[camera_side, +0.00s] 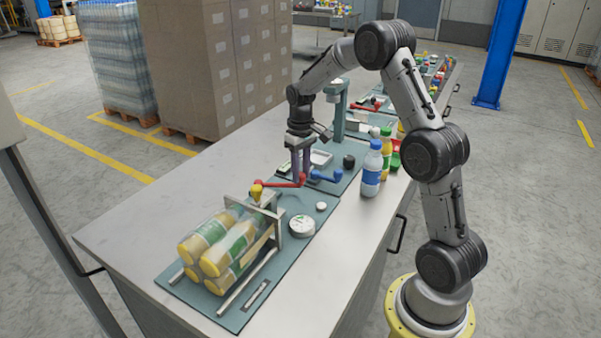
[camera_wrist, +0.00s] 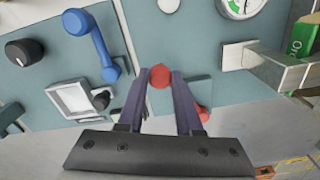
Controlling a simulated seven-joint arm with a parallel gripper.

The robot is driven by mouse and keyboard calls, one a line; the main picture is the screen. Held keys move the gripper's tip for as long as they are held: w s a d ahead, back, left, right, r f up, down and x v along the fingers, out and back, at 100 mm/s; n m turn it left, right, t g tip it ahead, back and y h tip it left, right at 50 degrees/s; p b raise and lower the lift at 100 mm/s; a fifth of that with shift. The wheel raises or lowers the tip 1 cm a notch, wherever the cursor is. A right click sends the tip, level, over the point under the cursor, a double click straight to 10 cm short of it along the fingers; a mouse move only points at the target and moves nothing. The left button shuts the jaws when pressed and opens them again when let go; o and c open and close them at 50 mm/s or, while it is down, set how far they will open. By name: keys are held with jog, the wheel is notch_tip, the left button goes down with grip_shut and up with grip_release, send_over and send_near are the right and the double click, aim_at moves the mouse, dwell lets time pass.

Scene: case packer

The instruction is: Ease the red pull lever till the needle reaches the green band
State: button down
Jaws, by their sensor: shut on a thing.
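The red pull lever (camera_side: 283,184) lies low over the teal panel, beside the clear-sided pack of yellow-capped bottles (camera_side: 222,245). My gripper (camera_side: 301,181) reaches down onto the lever's right end. In the wrist view, my gripper (camera_wrist: 158,78) has its two dark fingers shut on the round red end of the red pull lever (camera_wrist: 160,76); another red part shows beside the right finger. The round white gauge (camera_side: 302,226) lies on the panel in front. In the wrist view, the gauge (camera_wrist: 240,8) is cut by the top edge; its needle position cannot be read.
A blue lever (camera_side: 325,176) sits close right of my gripper, with a black knob (camera_side: 348,161) beyond it. A metal bracket (camera_wrist: 265,62) stands near the gauge. A blue-labelled bottle (camera_side: 372,172) stands at right. The bare grey table (camera_side: 150,225) is free at left.

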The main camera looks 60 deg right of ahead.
jog(key=c, duration=0.6)
grip_release()
notch_tip(320, 180, up, 14)
dwell(0.6)
